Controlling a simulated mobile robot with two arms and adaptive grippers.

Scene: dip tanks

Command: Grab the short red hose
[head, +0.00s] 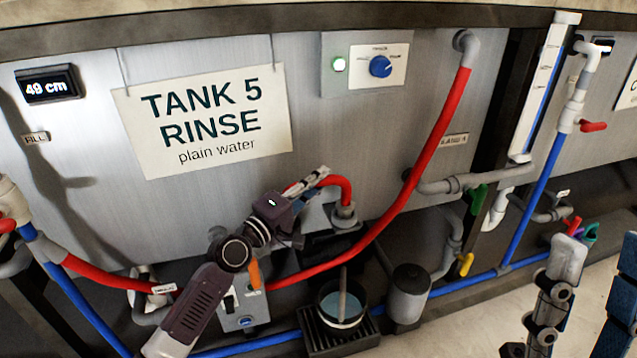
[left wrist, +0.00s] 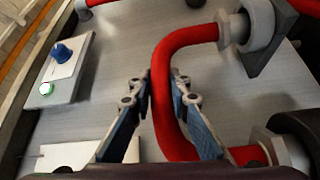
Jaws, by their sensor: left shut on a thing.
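The short red hose (head: 336,182) is a small bent hose in the middle of the head view, below the Tank 5 sign. One end sits on a grey fitting (head: 344,213). In the left wrist view the hose (left wrist: 163,85) curves from an upper fitting (left wrist: 236,27) to a lower one (left wrist: 285,150). My left gripper (head: 318,181) is shut on the hose, with a finger on each side of it. The left gripper also shows in the wrist view (left wrist: 162,82). My right gripper (head: 598,250) is open and empty at the lower right, partly cut off.
A long red hose (head: 437,138) runs down to the right of the short one. A blue pipe (head: 465,284) runs low along the tank. Floor at lower right is clear.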

